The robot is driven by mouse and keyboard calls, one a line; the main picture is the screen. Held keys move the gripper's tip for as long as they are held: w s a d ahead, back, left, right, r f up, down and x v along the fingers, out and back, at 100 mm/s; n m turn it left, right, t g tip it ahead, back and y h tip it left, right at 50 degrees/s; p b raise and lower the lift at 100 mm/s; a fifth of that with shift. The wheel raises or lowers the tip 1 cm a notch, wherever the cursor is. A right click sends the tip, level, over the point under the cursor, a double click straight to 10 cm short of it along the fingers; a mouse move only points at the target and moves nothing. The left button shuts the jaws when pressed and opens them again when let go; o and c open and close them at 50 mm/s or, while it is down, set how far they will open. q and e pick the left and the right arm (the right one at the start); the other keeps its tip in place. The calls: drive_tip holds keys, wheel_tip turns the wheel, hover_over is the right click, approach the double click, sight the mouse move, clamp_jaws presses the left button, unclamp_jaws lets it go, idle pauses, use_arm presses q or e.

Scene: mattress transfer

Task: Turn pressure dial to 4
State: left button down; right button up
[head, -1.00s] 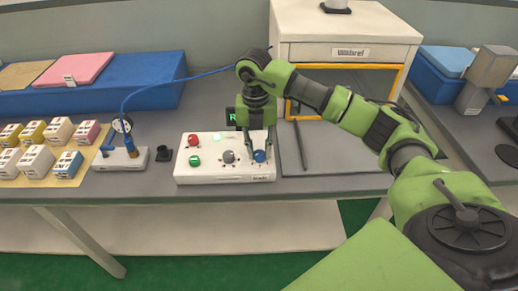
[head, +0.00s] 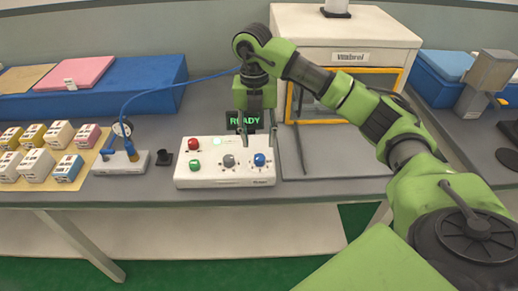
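A white control box (head: 215,181) sits on the grey bench. Its top carries a red button (head: 194,144), a green button (head: 195,163), a lit pale green lamp (head: 217,142), a grey knob (head: 229,160) and a blue knob (head: 260,159). The dial markings are too small to read, so I cannot tell which knob is the pressure dial or its setting. My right gripper (head: 258,136) points down above the box's right rear, fingers apart, above and behind the blue knob and not holding it. My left gripper is not in view.
A display behind the box reads READY (head: 243,119). A gauge fixture (head: 121,161) with a blue hose stands left, near several small boxes (head: 36,165). A white cabinet (head: 345,45) with an orange-framed opening stands at the back right. Bare bench (head: 340,160) lies right.

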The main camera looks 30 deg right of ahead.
sight(257, 156)
wheel_tip(257, 156, up, 6)
drive_tip(key=shift+f, duration=0.1)
drive_tip(key=shift+a, duration=0.1)
idle(0.6)
